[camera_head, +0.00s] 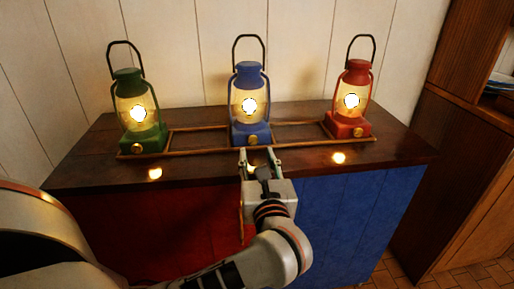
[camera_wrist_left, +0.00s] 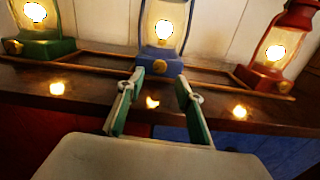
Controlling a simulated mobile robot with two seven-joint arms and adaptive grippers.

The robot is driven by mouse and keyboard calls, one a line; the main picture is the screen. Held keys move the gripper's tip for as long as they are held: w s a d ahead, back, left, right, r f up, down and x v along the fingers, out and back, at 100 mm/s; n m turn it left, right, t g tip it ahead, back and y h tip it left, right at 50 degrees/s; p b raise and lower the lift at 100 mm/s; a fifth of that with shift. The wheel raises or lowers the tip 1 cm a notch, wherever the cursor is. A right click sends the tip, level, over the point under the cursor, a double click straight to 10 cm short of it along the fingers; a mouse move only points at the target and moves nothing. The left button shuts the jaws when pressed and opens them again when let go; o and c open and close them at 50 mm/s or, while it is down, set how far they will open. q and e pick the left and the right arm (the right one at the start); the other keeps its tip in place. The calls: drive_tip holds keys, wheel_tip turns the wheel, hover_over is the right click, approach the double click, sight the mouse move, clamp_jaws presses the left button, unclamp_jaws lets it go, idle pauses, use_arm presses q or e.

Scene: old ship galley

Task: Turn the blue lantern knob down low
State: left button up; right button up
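The blue lantern (camera_head: 250,100) stands lit in the middle of a dark wooden counter; it also shows in the left wrist view (camera_wrist_left: 165,25). Its small brass knob (camera_head: 253,140) is on the front of the blue base. My left gripper (camera_head: 261,156) is open and empty, pointing at the base from the front. In the left wrist view its two fingertips (camera_wrist_left: 161,78) are apart, on either side of the base's lower front. I cannot tell whether they touch it. My right gripper is out of view.
A lit green lantern (camera_head: 138,110) stands left and a lit red lantern (camera_head: 351,100) right, each with a brass knob. A low wooden rail (camera_head: 195,151) runs around the lantern bases. The counter (camera_head: 95,172) is clear in front. A wooden cabinet (camera_head: 465,110) stands at right.

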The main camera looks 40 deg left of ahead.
sight(253, 141)
use_arm(q)
drive_tip(key=x, duration=0.4)
drive_tip(key=shift+f+b, duration=0.1)
drive_tip(key=shift+b, duration=0.25)
drive_tip(key=shift+w+a, duration=0.4)
drive_tip(key=shift+a, duration=0.2)
clamp_jaws()
drive_tip(key=shift+f+n+b, duration=0.25)
drive_tip(key=shift+n+b, duration=0.15)
drive_tip(key=shift+b, duration=0.05)
drive_tip(key=shift+f+n+b, duration=0.15)
drive_tip(key=shift+n+b, duration=0.25)
drive_tip(key=shift+n, duration=0.2)
drive_tip(key=n, duration=0.1)
drive_tip(key=n+b, duration=0.1)
drive_tip(key=n, duration=0.1)
drive_tip(key=shift+r, duration=0.35)
drive_tip(key=shift+r+n, duration=0.15)
drive_tip(key=shift+n, duration=0.15)
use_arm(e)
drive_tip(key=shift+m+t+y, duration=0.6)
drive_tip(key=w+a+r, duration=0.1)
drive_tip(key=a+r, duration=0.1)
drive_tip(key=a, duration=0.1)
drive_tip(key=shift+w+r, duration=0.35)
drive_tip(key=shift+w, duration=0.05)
